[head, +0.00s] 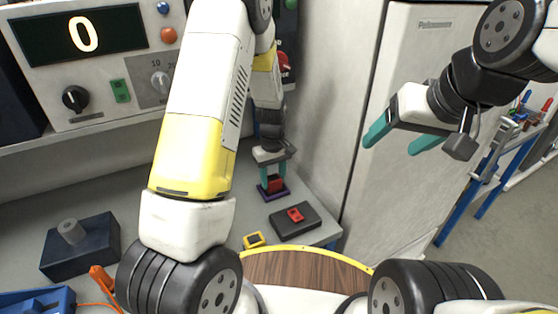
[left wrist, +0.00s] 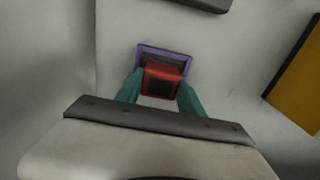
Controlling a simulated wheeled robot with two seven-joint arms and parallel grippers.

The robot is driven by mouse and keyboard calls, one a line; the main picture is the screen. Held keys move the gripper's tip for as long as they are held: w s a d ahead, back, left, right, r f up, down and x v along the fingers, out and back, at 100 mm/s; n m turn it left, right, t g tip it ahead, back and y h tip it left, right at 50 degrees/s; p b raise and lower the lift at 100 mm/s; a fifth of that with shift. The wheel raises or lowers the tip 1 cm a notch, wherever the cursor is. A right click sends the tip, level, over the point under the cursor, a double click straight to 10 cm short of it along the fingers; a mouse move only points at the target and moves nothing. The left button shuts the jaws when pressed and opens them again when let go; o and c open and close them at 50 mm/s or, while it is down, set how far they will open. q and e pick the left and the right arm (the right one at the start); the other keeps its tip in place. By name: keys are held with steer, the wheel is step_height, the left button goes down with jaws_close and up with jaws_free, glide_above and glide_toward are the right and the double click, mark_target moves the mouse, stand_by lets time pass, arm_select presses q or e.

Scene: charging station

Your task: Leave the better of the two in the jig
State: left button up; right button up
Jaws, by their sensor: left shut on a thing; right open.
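My left gripper (head: 272,186) reaches down to the bench and is shut on a red block (head: 276,184) with a dark face. The block is at a low purple-rimmed square (head: 263,194), which looks like the jig. In the left wrist view the red block (left wrist: 162,70) sits between the teal fingers (left wrist: 159,95), overlapping the purple rim (left wrist: 144,54). I cannot tell whether it is fully seated. A second red piece (head: 295,214) lies on a black pad (head: 310,224) to the right. My right gripper (head: 393,142) is open and empty, high in front of the grey cabinet.
A small yellow-and-black item (head: 254,240) lies near the bench's front edge. A dark blue block with a grey cylinder (head: 72,231) stands at the left, near an orange clip (head: 102,279). The instrument panel's display (head: 82,35) reads 0. The grey cabinet (head: 402,90) bounds the bench on the right.

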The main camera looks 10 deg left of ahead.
mark_target(273, 177)
arm_select(q)
steer(key=shift+f, duration=0.1)
steer(key=o, duration=1.5)
step_height(273, 177, up, 7)
steer(key=shift+r, duration=0.2)
steer(key=s+a+r+m+t+h, duration=0.1)
steer(key=s+r+m+t, duration=0.1)
steer(key=s+r, duration=0.7)
steer(key=s+a+r+m+t+h, duration=0.1)
steer(key=s+r+m+t, duration=0.3)
steer(key=r, duration=0.8)
steer(key=shift+m, duration=0.7)
steer(key=s+r, duration=0.1)
steer(key=s, duration=0.2)
steer(key=s+r, duration=0.1)
steer(key=s, duration=0.2)
steer(key=s+a+r, duration=0.1)
steer(key=s, duration=0.2)
steer(key=shift+r, duration=0.15)
